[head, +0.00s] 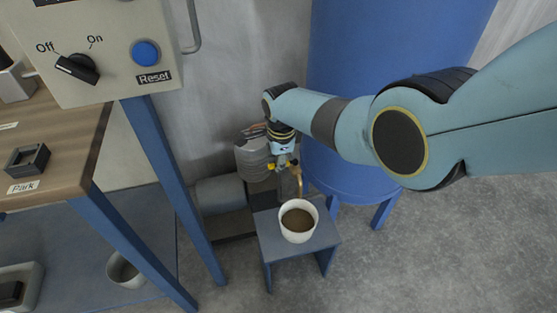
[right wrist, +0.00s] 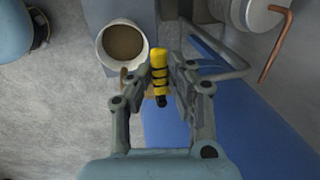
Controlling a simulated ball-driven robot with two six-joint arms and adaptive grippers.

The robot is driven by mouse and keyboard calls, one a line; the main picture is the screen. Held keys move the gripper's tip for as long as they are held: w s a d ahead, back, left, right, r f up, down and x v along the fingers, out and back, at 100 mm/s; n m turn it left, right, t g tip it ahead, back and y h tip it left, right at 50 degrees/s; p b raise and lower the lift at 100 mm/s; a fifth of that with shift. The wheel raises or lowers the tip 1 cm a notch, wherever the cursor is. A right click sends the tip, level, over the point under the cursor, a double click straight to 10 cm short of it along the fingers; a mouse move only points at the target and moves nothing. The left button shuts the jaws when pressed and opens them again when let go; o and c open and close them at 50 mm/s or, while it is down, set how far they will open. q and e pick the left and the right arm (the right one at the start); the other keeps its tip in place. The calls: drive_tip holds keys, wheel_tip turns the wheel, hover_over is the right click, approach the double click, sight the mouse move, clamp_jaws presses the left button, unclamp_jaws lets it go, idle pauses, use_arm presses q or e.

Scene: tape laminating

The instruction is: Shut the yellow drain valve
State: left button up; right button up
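The yellow drain valve handle (right wrist: 158,68) is a ribbed bar with a dark end, seen between my right gripper's fingers (right wrist: 160,76) in the right wrist view. The valve body is mostly hidden. A copper spout (head: 299,182) bends down above a white bucket (head: 298,236) holding brown liquid. My left gripper is not in view.
The bucket stands on a small blue-grey stand (head: 268,240). A large blue tank (head: 345,70) is behind my right arm. A control panel (head: 112,30) and a wooden table (head: 75,150) are at the left. The floor at the right is clear.

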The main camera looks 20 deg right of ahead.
drive_tip(key=o, duration=0.4)
drive_tip(key=shift+c, duration=0.2)
drive_tip(key=shift+r, duration=0.1)
wheel_tip(320, 180, up, 12)
drive_tip(key=s, duration=0.2)
drive_tip(key=shift+s+a+f, duration=0.15)
drive_tip(key=shift+a+f, duration=0.05)
drive_tip(key=shift+f, duration=0.05)
